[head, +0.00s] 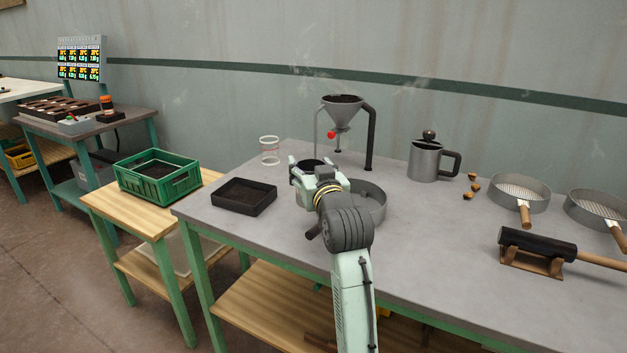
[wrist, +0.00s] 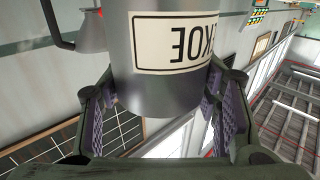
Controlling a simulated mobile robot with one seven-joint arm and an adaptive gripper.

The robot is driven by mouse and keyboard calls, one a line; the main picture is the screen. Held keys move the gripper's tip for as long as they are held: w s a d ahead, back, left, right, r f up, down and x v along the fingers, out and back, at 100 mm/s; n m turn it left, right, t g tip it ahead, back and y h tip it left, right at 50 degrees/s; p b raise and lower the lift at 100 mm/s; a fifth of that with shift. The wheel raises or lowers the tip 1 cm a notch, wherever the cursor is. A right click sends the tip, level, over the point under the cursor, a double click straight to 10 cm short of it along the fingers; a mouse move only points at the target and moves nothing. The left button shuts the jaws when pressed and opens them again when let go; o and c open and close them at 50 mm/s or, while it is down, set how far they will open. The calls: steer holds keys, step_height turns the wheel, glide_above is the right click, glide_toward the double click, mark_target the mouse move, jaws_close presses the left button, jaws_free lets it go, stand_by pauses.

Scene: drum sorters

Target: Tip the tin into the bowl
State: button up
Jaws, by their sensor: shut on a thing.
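My gripper (head: 318,182) is shut on a grey metal tin (wrist: 172,80) with a cream label. The wrist view shows the two purple-padded fingers of my gripper (wrist: 160,110) against the tin's sides. In the head view the tin's dark round mouth (head: 307,164) shows just beyond the gripper, above the table. I cannot tell how far the tin is tilted or what is in it. A round grey vessel (head: 376,203), probably the bowl, stands on the table to the right of my gripper. My arm hides its left part, and its contents are not visible.
A funnel stand (head: 370,140) rises behind my gripper, with a glass jar (head: 269,150) at its left. A black tray (head: 244,196) lies left on the grey table (head: 450,240). A grey jug (head: 426,160), sieves (head: 519,193) and a black-headed mallet (head: 537,244) stand right.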

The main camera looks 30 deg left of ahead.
mark_target(320, 161)
steer(key=shift+w+a+r, duration=0.1)
steer(key=shift+a+r, duration=0.2)
steer(key=shift+a, duration=0.1)
steer(key=shift+w+d+r+m+p, duration=0.45)
steer(key=shift+m+p, duration=0.35)
steer(key=shift+p, duration=0.3)
steer(key=shift+w+d+f+m+g+p, duration=0.25)
steer(key=shift+w+f+m, duration=0.05)
steer(key=shift+w+m, duration=0.15)
steer(key=shift+w+d+f+m+g+p, duration=0.25)
steer(key=shift+w+m, duration=0.15)
steer(key=shift+m, duration=0.05)
steer(key=w+d+f+m+g+p, duration=0.4)
steer(key=w+m+p, duration=0.2)
steer(key=m, duration=0.4)
steer(key=shift+f+p, duration=0.4)
steer(key=shift+p, duration=0.3)
